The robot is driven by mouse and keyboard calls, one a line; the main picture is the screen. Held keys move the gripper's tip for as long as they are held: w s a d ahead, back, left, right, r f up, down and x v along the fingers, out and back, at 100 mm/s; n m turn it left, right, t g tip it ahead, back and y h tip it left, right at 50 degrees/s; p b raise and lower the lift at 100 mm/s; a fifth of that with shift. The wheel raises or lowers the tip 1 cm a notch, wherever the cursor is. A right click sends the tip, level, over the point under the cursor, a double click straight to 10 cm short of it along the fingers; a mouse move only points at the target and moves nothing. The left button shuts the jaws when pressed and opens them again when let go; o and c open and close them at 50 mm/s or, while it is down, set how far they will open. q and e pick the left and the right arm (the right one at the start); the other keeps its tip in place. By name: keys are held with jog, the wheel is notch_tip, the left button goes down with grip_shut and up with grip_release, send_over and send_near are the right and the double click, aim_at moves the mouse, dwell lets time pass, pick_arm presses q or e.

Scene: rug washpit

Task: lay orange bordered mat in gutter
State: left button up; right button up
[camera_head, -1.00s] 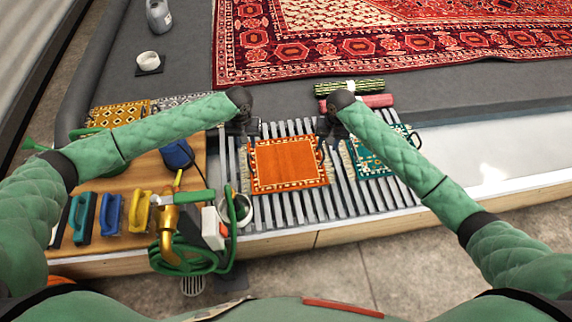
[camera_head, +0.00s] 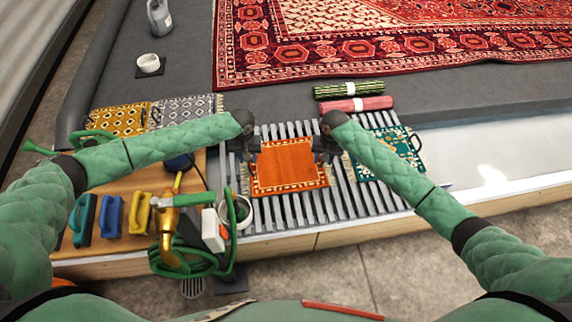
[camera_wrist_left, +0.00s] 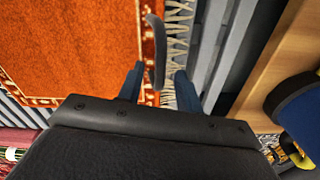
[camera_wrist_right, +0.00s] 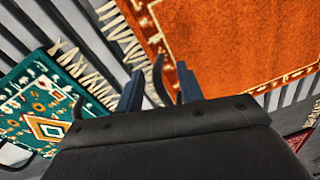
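The orange mat (camera_head: 285,168) with a patterned border lies flat on a slatted metal grate (camera_head: 345,195). A dark curved handle stands at each of its fringed sides; one shows in the left wrist view (camera_wrist_left: 155,45), the other in the right wrist view (camera_wrist_right: 159,72). My left gripper (camera_head: 252,155) is at the mat's left side, its fingers apart with the handle between them. My right gripper (camera_head: 320,155) is at the right side, likewise open around the other handle. Contact between fingers and handles cannot be told. Which surface is the gutter is unclear.
A teal mat (camera_head: 388,153) lies right of the orange one. A pale, shiny trough-like surface (camera_head: 485,165) extends further right. Left is a wooden board with brushes (camera_head: 112,213), a brass nozzle (camera_head: 190,200) and green hose. Rolled mats (camera_head: 350,105) and a large red rug (camera_head: 400,45) lie behind.

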pick_arm(q)
grip_shut()
pick_arm(e)
grip_shut()
pick_arm(q)
jog(key=shift+r, duration=0.1)
pick_arm(e)
jog(key=shift+d, duration=0.1)
